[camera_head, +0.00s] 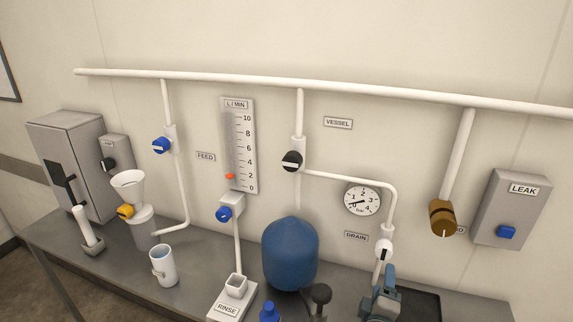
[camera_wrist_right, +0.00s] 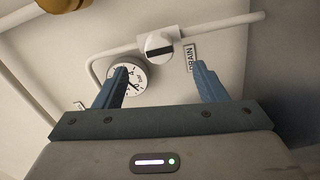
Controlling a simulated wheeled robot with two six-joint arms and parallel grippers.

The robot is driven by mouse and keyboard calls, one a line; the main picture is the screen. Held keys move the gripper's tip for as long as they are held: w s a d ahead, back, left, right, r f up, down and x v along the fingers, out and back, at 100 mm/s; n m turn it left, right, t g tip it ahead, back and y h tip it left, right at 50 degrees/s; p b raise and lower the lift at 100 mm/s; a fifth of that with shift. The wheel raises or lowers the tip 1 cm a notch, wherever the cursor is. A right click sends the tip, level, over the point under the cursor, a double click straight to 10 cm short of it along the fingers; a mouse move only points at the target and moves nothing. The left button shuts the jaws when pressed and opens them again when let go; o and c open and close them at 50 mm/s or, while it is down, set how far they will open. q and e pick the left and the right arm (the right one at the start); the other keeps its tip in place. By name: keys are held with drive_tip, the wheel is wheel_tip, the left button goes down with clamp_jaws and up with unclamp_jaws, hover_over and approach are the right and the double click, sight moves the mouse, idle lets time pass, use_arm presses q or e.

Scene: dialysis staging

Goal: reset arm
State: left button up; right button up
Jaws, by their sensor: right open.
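My right gripper (camera_head: 386,290) is at the lower right of the head view, in front of the drain pipe and above the bench. In the right wrist view its two blue fingers (camera_wrist_right: 160,80) stand apart with nothing between them. Beyond them, the wrist view shows the white drain valve (camera_wrist_right: 159,46) and the round gauge (camera_wrist_right: 132,77). In the head view the drain valve (camera_head: 383,247) is just above the gripper; I cannot tell the gap between them. My left gripper is out of view.
A brown valve (camera_head: 442,217) and a leak box (camera_head: 512,210) are on the wall to the right. A white mug (camera_head: 163,266) and a rinse block (camera_head: 229,303) are farther left.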

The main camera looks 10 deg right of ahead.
drive_tip(key=s+d+f+m+g+y, duration=0.25)
drive_tip(key=s+f+m+g, duration=0.35)
drive_tip(key=s+f, duration=0.3)
drive_tip(key=s+a+f+m+g+y, duration=0.2)
drive_tip(key=s+a+g+y, duration=0.1)
drive_tip(key=s, duration=0.5)
drive_tip(key=s+a+f+m+g+y, duration=0.1)
drive_tip(key=s+a+g+y, duration=0.2)
drive_tip(key=s, duration=0.5)
wheel_tip(320, 180, down, 35)
drive_tip(key=d+g+b, duration=0.1)
drive_tip(key=d+b, duration=0.2)
drive_tip(key=b, duration=0.1)
use_arm(q)
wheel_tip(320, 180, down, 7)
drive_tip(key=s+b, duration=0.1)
drive_tip(key=b, duration=0.2)
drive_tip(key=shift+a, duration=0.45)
use_arm(e)
drive_tip(key=s+f+g, duration=0.1)
drive_tip(key=s+f, duration=1.7)
drive_tip(key=f, duration=0.4)
drive_tip(key=shift+s+d+m, duration=0.35)
drive_tip(key=shift+d+m, duration=0.05)
drive_tip(key=shift+d, duration=0.05)
